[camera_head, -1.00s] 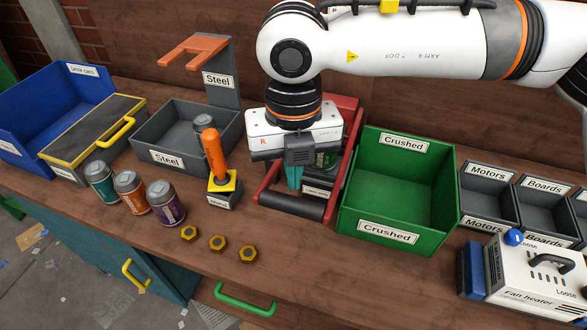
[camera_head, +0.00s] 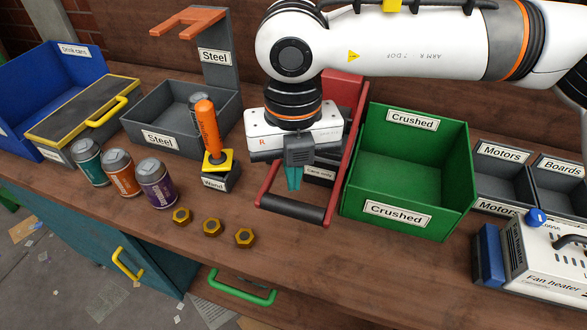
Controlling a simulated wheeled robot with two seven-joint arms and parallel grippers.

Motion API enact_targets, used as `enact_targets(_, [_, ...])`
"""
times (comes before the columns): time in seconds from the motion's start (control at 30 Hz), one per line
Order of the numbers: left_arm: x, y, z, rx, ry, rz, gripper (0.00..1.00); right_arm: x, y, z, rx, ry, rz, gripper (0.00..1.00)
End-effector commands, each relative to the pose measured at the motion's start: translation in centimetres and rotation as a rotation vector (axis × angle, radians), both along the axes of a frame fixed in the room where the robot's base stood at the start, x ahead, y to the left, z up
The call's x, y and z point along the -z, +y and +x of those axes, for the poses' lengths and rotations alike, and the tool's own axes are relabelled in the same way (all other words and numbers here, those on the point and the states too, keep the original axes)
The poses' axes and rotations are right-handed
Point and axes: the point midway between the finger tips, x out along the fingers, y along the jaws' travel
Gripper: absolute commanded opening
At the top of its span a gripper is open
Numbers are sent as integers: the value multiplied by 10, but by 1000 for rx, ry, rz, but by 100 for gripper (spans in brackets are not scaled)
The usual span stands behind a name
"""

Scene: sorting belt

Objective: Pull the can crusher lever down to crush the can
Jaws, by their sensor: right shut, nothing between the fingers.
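The can crusher is a red frame (camera_head: 343,90) on the bench, partly hidden behind my right arm. Its lever has red side arms (camera_head: 348,155) and a black cross handle (camera_head: 291,207), which is low, toward the front of the bench. My right gripper (camera_head: 293,180) points down between the lever's arms, just behind the black handle. Its teal fingers are shut and empty. I cannot tell whether they touch the handle. A small label (camera_head: 320,173) shows beside the fingers. No can is visible in the crusher; my gripper hides much of it. My left gripper is out of view.
The green Crushed bin (camera_head: 397,214) stands close on the right. On the left are an orange-handled wand (camera_head: 207,130), the grey Steel bin (camera_head: 160,140) and several drink cans (camera_head: 121,173). Hex nuts (camera_head: 212,227) lie in front. A fan heater (camera_head: 550,250) stands far right.

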Motion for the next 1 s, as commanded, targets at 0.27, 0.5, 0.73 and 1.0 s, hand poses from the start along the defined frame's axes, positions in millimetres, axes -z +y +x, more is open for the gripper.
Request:
enact_targets(0.27, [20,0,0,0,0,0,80,19,1,-1,0,0,0,0])
enact_targets(0.5, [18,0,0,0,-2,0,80,18,1,-1,0,-1,0,0])
enact_targets(0.73, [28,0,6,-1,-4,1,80,29,0,0,1,0,1,0])
enact_targets(1.0, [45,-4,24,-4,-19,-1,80,52,0,2,1,-1,1,0])
